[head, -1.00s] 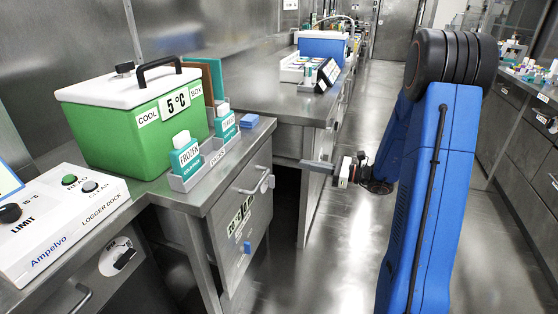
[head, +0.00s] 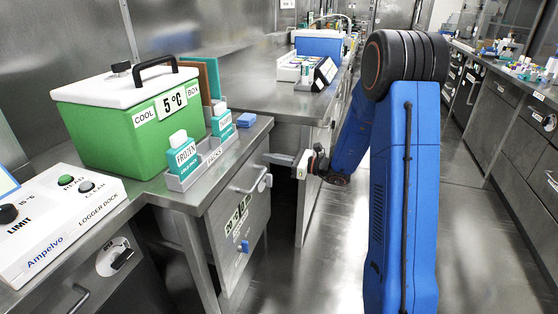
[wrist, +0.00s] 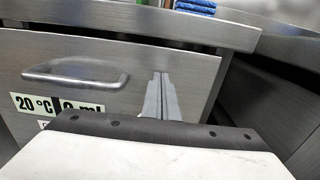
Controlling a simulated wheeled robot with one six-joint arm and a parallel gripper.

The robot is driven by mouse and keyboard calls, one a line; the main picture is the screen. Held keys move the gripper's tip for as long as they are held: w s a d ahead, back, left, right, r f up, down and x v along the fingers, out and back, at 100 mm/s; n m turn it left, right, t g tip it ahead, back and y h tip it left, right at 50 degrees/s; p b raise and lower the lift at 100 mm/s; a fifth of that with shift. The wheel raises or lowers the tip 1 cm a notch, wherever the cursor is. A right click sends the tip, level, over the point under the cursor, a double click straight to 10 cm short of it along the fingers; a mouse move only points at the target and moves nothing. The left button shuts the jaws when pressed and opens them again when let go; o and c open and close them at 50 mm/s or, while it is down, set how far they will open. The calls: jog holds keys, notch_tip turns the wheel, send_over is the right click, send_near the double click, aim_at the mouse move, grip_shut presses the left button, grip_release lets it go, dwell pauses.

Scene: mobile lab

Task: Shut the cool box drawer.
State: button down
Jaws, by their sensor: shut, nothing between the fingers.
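The green cool box (head: 125,130) with a white lid and a "5 °C" label stands on the steel counter. Below the counter is a steel drawer front (head: 225,205) with a bar handle (head: 250,181). In the wrist view the drawer front (wrist: 120,55) fills the left and middle, with its handle (wrist: 78,76) and a "20 °C" label. How far the drawer stands out is hard to tell. My gripper (head: 268,157) is shut and empty, pointing left near the drawer's right end. In the wrist view my gripper (wrist: 160,78) shows right of the handle, in front of the drawer face; contact is unclear.
The counter edge (wrist: 190,28) overhangs just above the drawer front. A rack (head: 205,160) with white-capped bottles and a blue block (head: 246,120) stand on the counter. A second counter (head: 300,105) lies just behind my gripper. The aisle floor (head: 335,235) is clear.

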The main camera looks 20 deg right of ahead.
aim_at(260, 155)
jog(key=shift+w+a, duration=0.15)
jog(key=shift+a, duration=0.1)
jog(key=x, duration=0.4)
jog(key=shift+w+a, duration=0.2)
jog(key=shift+a, duration=0.15)
jog(key=shift+r, duration=0.15)
jog(key=shift+w, duration=0.1)
jog(key=shift+d, duration=0.1)
